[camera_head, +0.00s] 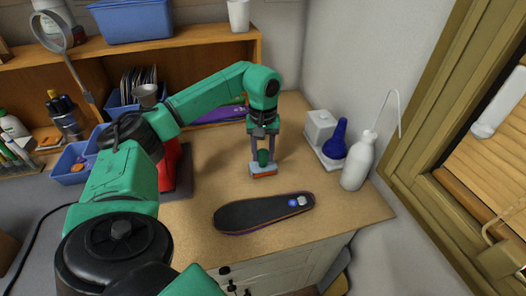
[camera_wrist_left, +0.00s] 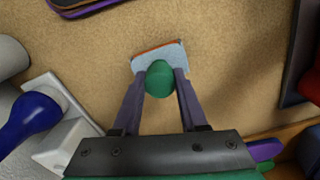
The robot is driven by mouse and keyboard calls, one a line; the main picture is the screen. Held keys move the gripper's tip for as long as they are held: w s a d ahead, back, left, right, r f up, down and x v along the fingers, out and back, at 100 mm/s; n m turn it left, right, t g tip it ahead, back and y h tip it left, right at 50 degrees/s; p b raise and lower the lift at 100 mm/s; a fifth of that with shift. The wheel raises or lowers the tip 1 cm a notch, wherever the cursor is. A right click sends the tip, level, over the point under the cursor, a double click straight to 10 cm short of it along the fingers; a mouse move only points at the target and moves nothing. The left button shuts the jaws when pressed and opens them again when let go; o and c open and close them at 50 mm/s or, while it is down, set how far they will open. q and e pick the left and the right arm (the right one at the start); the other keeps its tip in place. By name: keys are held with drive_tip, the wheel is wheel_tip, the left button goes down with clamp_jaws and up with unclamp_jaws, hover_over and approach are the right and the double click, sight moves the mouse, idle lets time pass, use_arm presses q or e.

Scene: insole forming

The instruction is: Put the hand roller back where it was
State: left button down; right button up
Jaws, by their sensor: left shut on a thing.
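The hand roller (camera_head: 262,170) has a green knob handle and a pale blue body with an orange lower edge. My left gripper (camera_head: 263,150) is shut on the green knob and holds it roughly upright over the tan bench top. I cannot tell whether its underside touches the bench. In the left wrist view the hand roller (camera_wrist_left: 160,58) sits between the fingertips of the left gripper (camera_wrist_left: 158,78), with its underside hidden. My right gripper is not in view.
A dark insole (camera_head: 250,212) with a blue disc and a white piece lies in front. A white tray (camera_head: 327,160) with a blue bulb (camera_head: 336,140) and a white bottle (camera_head: 358,160) stand right. A red object (camera_head: 170,165) is left. Bare bench (camera_head: 215,165) surrounds the roller.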

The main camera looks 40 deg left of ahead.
use_arm(q)
drive_tip(key=shift+s+d+f+b, duration=0.2)
drive_tip(key=shift+s+f+b, duration=0.1)
drive_tip(key=shift+f, duration=0.2)
drive_tip(key=shift+c, duration=2.2)
unclamp_jaws()
drive_tip(key=shift+w+f, duration=0.1)
drive_tip(key=shift+f, duration=0.05)
drive_tip(key=shift+w+a, duration=0.25)
drive_tip(key=shift+s+d+r, duration=0.1)
drive_tip(key=shift+r, duration=0.1)
wheel_tip(320, 180, up, 9)
wheel_tip(320, 180, up, 4)
drive_tip(key=shift+r+p, duration=0.1)
drive_tip(key=shift+p, duration=1)
